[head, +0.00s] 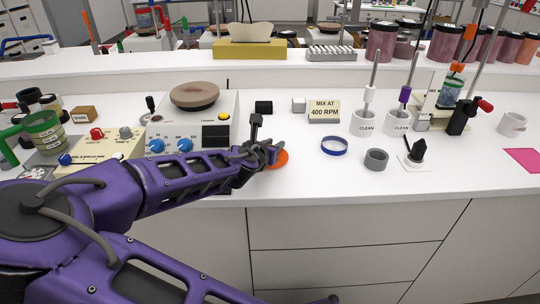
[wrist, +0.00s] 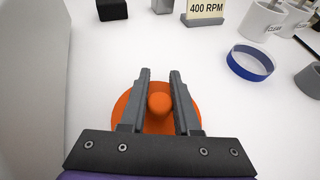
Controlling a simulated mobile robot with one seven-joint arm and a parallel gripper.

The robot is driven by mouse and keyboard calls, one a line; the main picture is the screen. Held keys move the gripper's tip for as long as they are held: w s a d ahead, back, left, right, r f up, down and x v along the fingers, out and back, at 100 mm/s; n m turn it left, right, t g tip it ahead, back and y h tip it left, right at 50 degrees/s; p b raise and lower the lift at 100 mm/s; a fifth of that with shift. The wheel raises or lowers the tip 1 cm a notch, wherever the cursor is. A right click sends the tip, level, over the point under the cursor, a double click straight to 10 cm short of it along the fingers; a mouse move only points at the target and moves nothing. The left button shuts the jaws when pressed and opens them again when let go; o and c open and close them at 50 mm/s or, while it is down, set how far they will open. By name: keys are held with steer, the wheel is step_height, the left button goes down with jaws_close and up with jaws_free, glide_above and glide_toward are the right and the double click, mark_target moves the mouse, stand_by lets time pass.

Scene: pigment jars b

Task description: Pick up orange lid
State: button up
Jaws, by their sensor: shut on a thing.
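The orange lid (wrist: 122,107) is a round disc with a ball-shaped knob (wrist: 159,103) in its middle. In the wrist view my gripper (wrist: 160,72) is over it, with one finger on each side of the knob. In the head view the lid (head: 281,159) shows just past my gripper (head: 268,152), near the front edge of the white bench. My gripper is shut on the lid by its knob. I cannot tell whether the lid touches the bench. The fingers and palm hide part of the lid.
A blue ring (head: 334,146) and a grey ring (head: 376,159) lie to the right. The "MIX AT 400 RPM" sign (head: 324,110) stands behind. A stirrer unit (head: 196,130) is close on the left. Two white "CLEAN" cups (head: 365,123) with rods stand farther right. The bench between the lid and blue ring is clear.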

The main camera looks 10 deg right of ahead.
jaws_close()
